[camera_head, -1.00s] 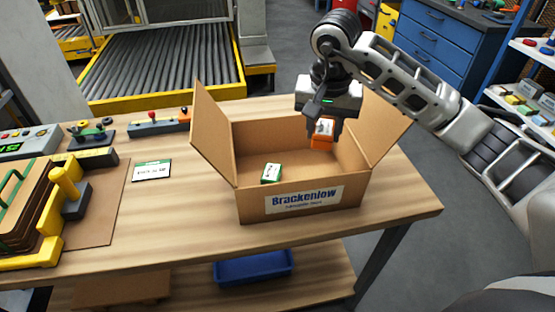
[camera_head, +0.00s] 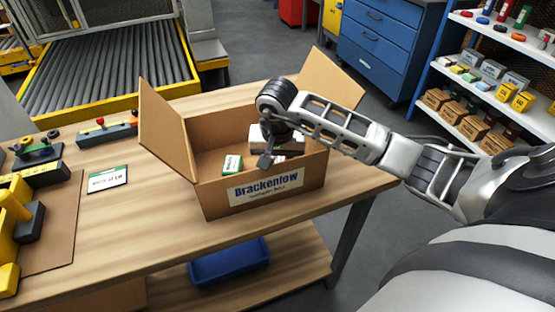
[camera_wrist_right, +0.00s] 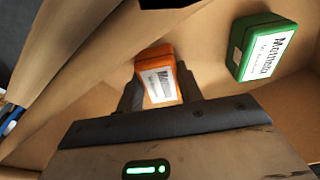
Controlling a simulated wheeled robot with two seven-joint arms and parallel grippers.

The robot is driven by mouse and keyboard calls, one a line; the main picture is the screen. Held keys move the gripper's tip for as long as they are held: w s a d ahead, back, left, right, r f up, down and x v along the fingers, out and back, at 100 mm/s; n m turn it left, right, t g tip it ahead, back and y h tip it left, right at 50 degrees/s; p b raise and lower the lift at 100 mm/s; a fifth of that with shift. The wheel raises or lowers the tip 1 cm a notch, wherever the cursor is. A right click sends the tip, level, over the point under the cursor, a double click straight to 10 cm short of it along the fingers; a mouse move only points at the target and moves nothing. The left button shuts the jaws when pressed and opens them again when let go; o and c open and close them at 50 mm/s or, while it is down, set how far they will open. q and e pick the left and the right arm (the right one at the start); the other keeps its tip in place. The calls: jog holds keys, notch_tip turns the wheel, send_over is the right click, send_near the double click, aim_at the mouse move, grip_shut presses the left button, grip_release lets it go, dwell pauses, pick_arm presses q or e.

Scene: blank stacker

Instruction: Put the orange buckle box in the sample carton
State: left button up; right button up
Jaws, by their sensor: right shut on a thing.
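The sample carton (camera_head: 215,200) is an open cardboard box marked "Brackenlow" on the table in the head view. My right gripper (camera_head: 276,157) is down inside the carton, at its right side. In the right wrist view the gripper (camera_wrist_right: 158,80) is shut on the orange buckle box (camera_wrist_right: 157,72), which has a white label and sits between the dark fingers. In the head view the arm mostly hides this box. I cannot tell whether it touches the carton floor. My left gripper is not in view.
A green box (camera_head: 232,164) with a white label lies in the carton, left of my gripper; it also shows in the right wrist view (camera_wrist_right: 264,46). The carton's side flaps (camera_head: 165,128) stand outward. A green-edged card (camera_head: 108,179) lies on the table to the left.

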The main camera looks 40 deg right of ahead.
jog(key=shift+f, duration=0.1)
jog(key=o, duration=1.1)
jog(key=shift+c, duration=0.2)
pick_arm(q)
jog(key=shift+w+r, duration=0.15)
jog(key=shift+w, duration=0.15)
pick_arm(e)
jog(key=shift+r, duration=0.6)
pick_arm(q)
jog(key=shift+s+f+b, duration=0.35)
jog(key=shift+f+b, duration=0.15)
jog(key=shift+b, duration=0.1)
pick_arm(e)
notch_tip(320, 180, up, 11)
jog(key=s+a, duration=0.1)
jog(key=shift+s, duration=0.2)
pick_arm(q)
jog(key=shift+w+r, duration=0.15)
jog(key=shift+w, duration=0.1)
pick_arm(e)
jog(key=shift+s+f, duration=0.1)
